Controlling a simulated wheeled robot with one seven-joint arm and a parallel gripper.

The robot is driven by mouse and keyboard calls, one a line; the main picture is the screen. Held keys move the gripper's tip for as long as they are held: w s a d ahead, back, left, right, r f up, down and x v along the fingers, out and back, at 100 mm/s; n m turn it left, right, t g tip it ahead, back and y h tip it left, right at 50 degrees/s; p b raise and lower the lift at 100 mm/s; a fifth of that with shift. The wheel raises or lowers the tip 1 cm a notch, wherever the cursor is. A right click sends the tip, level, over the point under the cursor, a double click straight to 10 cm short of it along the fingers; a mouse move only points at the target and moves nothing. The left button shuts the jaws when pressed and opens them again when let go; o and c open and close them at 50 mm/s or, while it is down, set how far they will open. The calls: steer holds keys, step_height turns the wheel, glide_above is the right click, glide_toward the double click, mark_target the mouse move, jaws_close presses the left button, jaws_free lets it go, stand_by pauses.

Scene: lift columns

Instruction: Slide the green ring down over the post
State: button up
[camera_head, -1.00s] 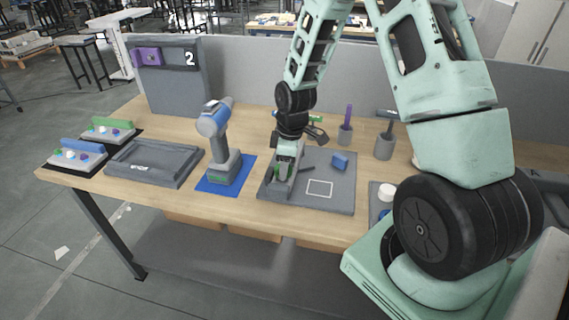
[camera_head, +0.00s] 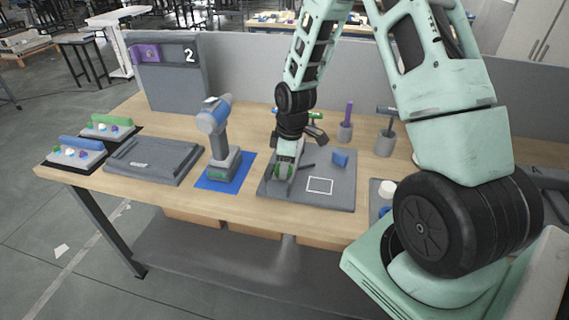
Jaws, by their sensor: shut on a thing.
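My gripper (camera_head: 284,173) points down at the left part of a grey board (camera_head: 335,203) on the table. It is shut on the green ring (camera_head: 282,170), of which only a small patch shows between the fingers. The post is not clearly visible; my gripper covers that spot. I cannot tell whether the ring is around the post. A thin dark bar (camera_head: 305,165) shows just right of my gripper on the board.
A blue block (camera_head: 340,158) and a white square outline (camera_head: 320,185) are on the board. A blue-grey drill (camera_head: 217,140) stands on a blue mat (camera_head: 242,170) to the left. A grey tray (camera_head: 150,178) lies further left. A purple-handled tool (camera_head: 348,113) stands behind.

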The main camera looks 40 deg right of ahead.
steer(key=shift+f, duration=0.25)
stand_by(0.3)
steer(key=o, duration=1.1)
steer(key=shift+c, duration=0.2)
steer(key=shift+s+a, duration=0.1)
steer(key=shift+c, duration=0.5)
